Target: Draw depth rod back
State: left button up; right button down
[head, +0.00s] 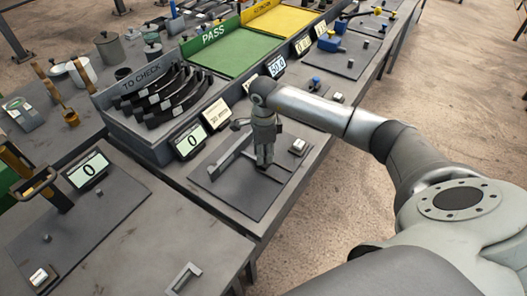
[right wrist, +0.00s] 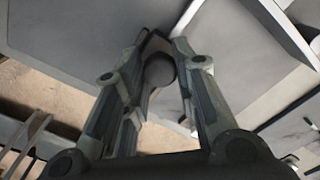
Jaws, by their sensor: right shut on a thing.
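My right gripper (head: 264,158) points down over a dark flat plate (head: 225,193) on the bench. In the right wrist view, its two fingers (right wrist: 162,72) are closed around a round dark grey knob (right wrist: 159,69), which I take for the end of the depth rod. The rest of the rod is hidden by the gripper in the head view. A light grey raised bar (head: 226,157) stands on the plate just left of the gripper. A small display reading 0 (head: 189,140) stands behind the plate. My left gripper is not in view.
A small block with a pale top (head: 298,146) sits right of the gripper. Behind are a "TO CHECK" rack (head: 112,99) of dark curved parts, a green PASS tray (head: 228,62) and a yellow tray (head: 285,20). Another gauge display reading 0 (head: 88,170) stands at left.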

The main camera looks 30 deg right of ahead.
jog(key=shift+s+d+b, duration=0.1)
jog(key=shift+s+d, duration=0.35)
jog(key=shift+s, duration=0.6)
jog(key=shift+s+d+b, duration=0.15)
jog(key=shift+s+d, duration=0.3)
jog(key=shift+s, duration=0.65)
jog(key=shift+s+d+b, duration=0.1)
jog(key=shift+s+d, duration=0.35)
jog(key=shift+s, duration=0.6)
jog(key=shift+w+f, duration=0.1)
jog(key=c, duration=1.6)
grip_release()
jog(key=o, duration=0.5)
jog(key=shift+s, duration=0.2)
jog(key=shift+c, duration=0.2)
jog(key=shift+w+r, duration=0.15)
jog(key=shift+r, duration=0.05)
jog(key=shift+r, duration=0.3)
notch_tip(320, 180, up, 11)
